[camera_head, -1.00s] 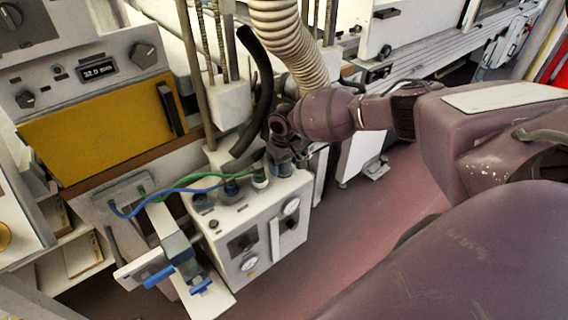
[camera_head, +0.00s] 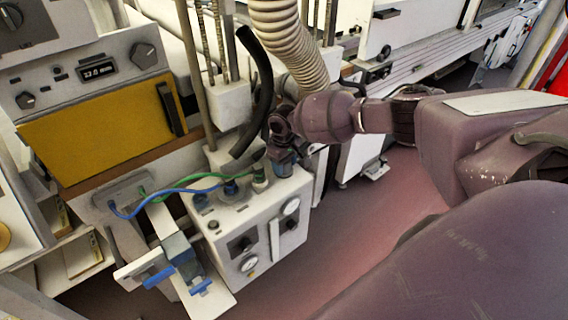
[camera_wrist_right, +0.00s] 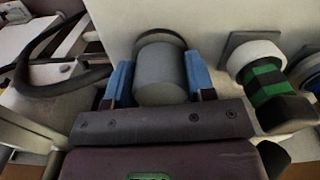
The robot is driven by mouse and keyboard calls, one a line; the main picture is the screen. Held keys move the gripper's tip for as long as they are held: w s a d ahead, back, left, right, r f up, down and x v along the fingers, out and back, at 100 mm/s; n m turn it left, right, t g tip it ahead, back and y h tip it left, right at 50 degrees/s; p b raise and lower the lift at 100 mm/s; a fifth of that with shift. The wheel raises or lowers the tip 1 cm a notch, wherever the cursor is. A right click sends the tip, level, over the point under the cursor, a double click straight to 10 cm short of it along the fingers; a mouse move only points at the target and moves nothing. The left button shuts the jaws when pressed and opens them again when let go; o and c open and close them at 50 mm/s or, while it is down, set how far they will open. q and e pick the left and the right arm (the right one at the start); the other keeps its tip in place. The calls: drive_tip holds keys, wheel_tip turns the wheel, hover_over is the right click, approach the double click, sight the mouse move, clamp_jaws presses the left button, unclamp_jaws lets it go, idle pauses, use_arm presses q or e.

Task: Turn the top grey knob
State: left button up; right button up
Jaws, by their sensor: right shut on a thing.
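The top grey knob (camera_wrist_right: 160,76) shows in the right wrist view as a smooth grey cylinder against a pale panel. The two blue fingers of my right gripper (camera_wrist_right: 160,88) stand on either side of it and are shut on it. In the head view, my right gripper (camera_head: 283,163) is at the top right of a white control box (camera_head: 215,225). There the knob is hidden behind the gripper. My left gripper is in neither view now.
A fitting with a green-and-black band (camera_wrist_right: 267,84) stands right of the knob in the wrist view. Green and blue hoses (camera_head: 185,187) run to fittings on the box top. A black hose (camera_head: 262,100) and a ribbed hose (camera_head: 285,40) hang close by. Red floor (camera_head: 370,225) is clear to the right.

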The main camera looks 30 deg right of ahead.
drive_tip(key=n, duration=0.7)
drive_tip(key=n+b, duration=0.1)
drive_tip(key=n, duration=0.7)
drive_tip(key=shift+d, duration=0.1)
drive_tip(key=n+b, duration=0.1)
drive_tip(key=n, duration=0.3)
drive_tip(key=shift+w+n, duration=0.1)
drive_tip(key=shift+n, duration=0.3)
drive_tip(key=n+b, duration=0.2)
drive_tip(key=n, duration=0.3)
drive_tip(key=shift+n, duration=0.3)
drive_tip(key=shift+n+b, duration=0.3)
drive_tip(key=shift+n, duration=0.5)
drive_tip(key=o, duration=0.9)
